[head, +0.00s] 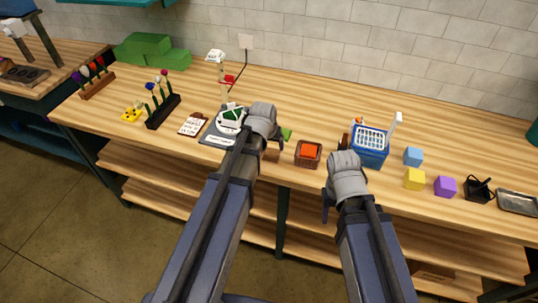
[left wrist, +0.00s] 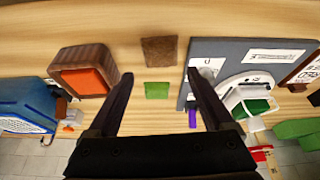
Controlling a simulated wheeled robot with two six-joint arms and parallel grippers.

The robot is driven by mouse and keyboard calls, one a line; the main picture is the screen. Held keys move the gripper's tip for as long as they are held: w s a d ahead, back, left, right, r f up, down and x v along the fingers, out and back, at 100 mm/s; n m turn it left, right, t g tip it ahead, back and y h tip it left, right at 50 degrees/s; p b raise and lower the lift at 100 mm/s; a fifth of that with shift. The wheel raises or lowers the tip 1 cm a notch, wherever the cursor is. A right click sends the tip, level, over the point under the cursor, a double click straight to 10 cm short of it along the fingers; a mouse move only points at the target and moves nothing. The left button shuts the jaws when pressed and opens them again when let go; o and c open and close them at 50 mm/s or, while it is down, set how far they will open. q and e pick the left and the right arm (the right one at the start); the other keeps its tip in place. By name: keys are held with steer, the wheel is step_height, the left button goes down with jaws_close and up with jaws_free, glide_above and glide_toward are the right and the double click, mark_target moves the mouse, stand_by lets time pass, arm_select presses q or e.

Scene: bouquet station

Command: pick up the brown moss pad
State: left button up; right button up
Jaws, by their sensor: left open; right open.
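The brown moss pad (left wrist: 159,51) lies flat on the wooden table in the left wrist view, just beyond my left gripper's fingertips and roughly centred between them. A green pad (left wrist: 157,90) lies between the fingers in that view. In the head view the brown moss pad (head: 272,154) is mostly hidden by my left gripper (head: 262,118), which hangs above the table. The left gripper (left wrist: 160,76) is open and empty. My right gripper (head: 345,178) is open over the front edge of the table, with nothing seen in it.
A brown box with an orange inside (left wrist: 83,72) stands on one side of the pad and a grey board (left wrist: 240,60) with a white-and-green item on the other. In the head view, a blue basket (head: 369,145), blue, yellow and purple cubes (head: 445,186) stand to the right.

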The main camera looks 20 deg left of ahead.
mark_target(272, 153)
arm_select(q)
steer(key=shift+b+x, duration=3.3)
steer(key=shift+x, duration=0.6)
steer(key=shift+a+r, duration=0.1)
steer(key=shift+s, duration=0.1)
steer(key=c, duration=1)
